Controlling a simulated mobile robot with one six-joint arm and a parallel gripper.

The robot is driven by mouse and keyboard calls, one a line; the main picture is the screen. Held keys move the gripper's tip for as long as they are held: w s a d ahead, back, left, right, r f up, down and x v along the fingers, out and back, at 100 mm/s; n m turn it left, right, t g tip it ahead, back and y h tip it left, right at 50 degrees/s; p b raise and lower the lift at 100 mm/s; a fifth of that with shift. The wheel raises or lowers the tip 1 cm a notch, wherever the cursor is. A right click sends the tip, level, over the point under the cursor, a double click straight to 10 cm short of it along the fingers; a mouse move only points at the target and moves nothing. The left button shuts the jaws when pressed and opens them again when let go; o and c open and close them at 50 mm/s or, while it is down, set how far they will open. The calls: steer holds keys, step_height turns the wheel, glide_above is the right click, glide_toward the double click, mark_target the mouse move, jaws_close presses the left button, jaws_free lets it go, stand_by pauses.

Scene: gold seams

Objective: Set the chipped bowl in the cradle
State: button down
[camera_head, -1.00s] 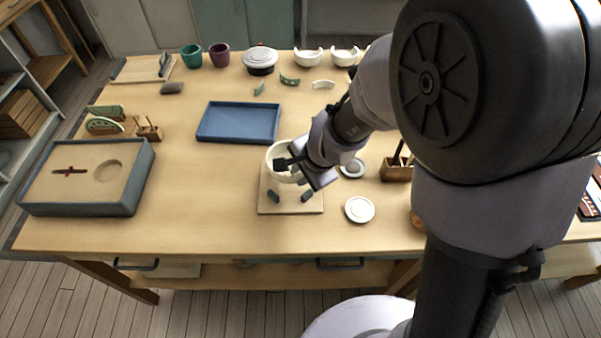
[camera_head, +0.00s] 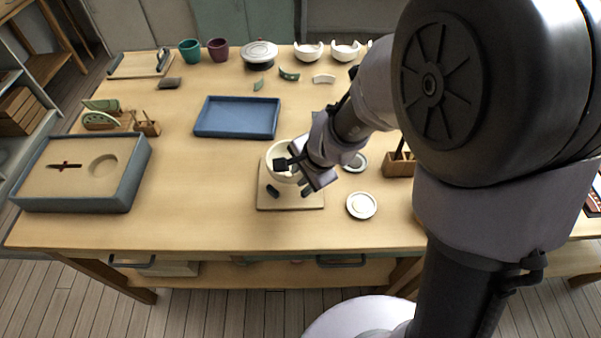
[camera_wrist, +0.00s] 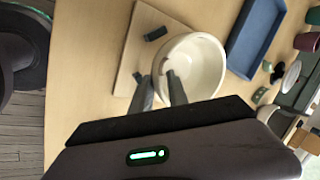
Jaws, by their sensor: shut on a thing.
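The cream bowl (camera_head: 277,154) is at the cradle, a pale square board (camera_head: 290,199) with small dark pads (camera_head: 272,191). In the wrist view the bowl (camera_wrist: 207,62) is upright and empty inside, with a notch in its near rim. My gripper (camera_wrist: 170,86) is shut on the bowl's rim at that near side. The bowl is over the far part of the board; I cannot tell whether it touches the board or pads. In the head view my gripper (camera_head: 287,166) covers part of the bowl.
A blue tray (camera_head: 237,132) lies behind the bowl. Two pale round dishes, one of them here (camera_head: 361,205), and a wooden holder (camera_head: 399,165) stand to the right. A grey box (camera_head: 121,197) is at left. The table front is clear.

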steer(key=shift+f+b, duration=0.95)
steer(key=shift+b, duration=0.1)
stand_by(1.9)
steer(key=c, duration=1.2)
jaws_free()
steer(key=shift+s+f, duration=0.1)
steer(key=c, duration=0.3)
steer(key=shift+o, duration=0.8)
steer(key=shift+s, duration=0.1)
